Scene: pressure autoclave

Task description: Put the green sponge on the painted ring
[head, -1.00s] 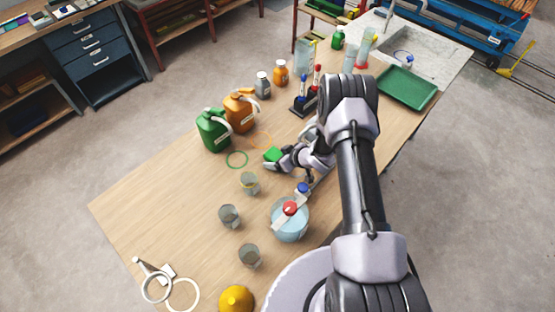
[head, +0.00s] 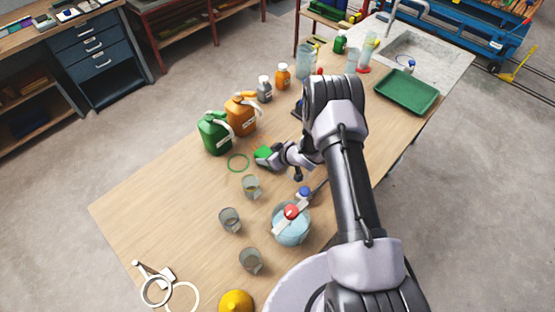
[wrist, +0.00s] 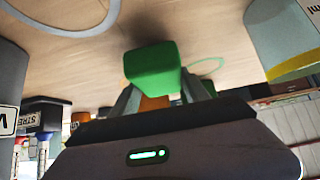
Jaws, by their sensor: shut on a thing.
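The green sponge (head: 264,152) is held between the fingers of my gripper (head: 268,158), close to the tabletop. In the wrist view the sponge (wrist: 152,68) is at the fingertips, with a dark shadow on the wood beyond it. A thin green painted ring (head: 238,163) lies on the table just left of the sponge, apart from it in the head view. Part of a green ring (wrist: 206,66) shows right of the sponge in the wrist view. The orange ring seen earlier behind the sponge is hard to make out now.
A green jug (head: 214,134) and an orange jug (head: 240,114) stand behind the ring. Several beakers stand in front, the nearest (head: 251,187) just below the ring. The table's left part (head: 160,190) is clear.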

